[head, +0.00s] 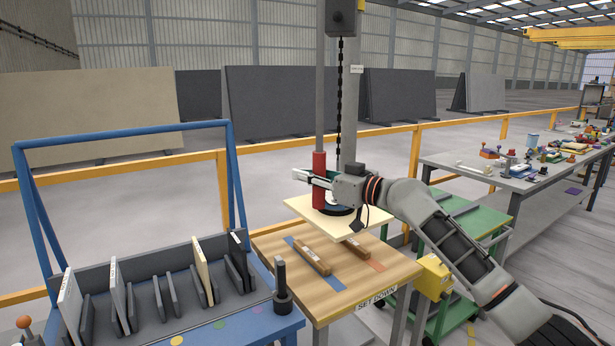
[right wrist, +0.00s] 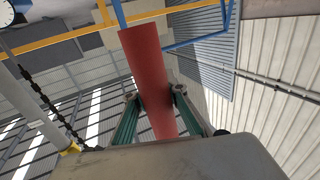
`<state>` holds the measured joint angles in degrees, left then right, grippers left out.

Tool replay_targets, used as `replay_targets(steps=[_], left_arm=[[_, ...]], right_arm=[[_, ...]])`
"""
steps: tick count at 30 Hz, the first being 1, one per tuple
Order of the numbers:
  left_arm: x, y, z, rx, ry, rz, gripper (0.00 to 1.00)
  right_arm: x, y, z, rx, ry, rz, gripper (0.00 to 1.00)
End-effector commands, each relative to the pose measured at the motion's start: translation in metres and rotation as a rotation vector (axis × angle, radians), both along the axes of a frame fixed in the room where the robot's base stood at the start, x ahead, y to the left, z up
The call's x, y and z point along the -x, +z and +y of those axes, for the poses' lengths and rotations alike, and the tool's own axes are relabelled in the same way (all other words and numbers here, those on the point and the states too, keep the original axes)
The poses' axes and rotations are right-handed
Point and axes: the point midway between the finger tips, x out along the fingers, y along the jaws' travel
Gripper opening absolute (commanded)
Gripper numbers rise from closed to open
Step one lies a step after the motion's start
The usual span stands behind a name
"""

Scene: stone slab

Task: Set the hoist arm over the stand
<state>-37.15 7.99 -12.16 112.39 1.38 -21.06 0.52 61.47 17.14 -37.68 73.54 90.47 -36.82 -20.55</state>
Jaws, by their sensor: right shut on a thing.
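My right gripper (head: 322,180) is shut around a red upright cylinder grip (head: 319,163), which also shows between the fingers in the right wrist view (right wrist: 148,75). A black chain (head: 339,95) hangs from the dark hoist body (head: 341,18) beside it. Below the gripper a pale square slab (head: 302,209) hangs level under a dark round pad (head: 336,210), partly hidden by my gripper. The slab is over the wooden stand marked "SET DOWN" (head: 345,292), apart from its top. Two wooden strips (head: 313,256) lie on the stand. My left gripper is not in view.
A blue rack (head: 150,310) with several upright slabs stands at the left. A green cart (head: 470,222) is right of the stand, with a yellow box (head: 432,277) near it. A yellow rail (head: 222,190) runs behind. A cluttered workbench (head: 500,170) is far right.

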Motion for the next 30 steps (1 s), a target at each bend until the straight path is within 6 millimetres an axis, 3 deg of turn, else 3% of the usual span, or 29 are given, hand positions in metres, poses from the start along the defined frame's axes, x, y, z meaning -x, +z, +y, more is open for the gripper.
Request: replay_targets(steps=[1,8,9,11,26,30], left_arm=[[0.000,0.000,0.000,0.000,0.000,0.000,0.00],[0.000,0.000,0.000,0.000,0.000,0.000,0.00],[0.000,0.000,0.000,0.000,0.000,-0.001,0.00],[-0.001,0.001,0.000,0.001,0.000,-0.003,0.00],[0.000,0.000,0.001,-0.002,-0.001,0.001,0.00],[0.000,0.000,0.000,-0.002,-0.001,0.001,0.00]], right_arm=[[0.009,-0.002,0.014,0.003,0.027,0.003,0.00],[0.009,-0.002,0.014,0.002,0.027,0.003,0.00],[0.009,-0.002,0.014,0.002,0.027,0.004,0.23],[0.008,-0.002,0.013,0.001,0.026,0.003,0.37],[0.006,0.001,0.006,-0.001,0.014,-0.002,0.37],[0.011,0.000,-0.003,0.001,0.011,-0.001,0.37]])
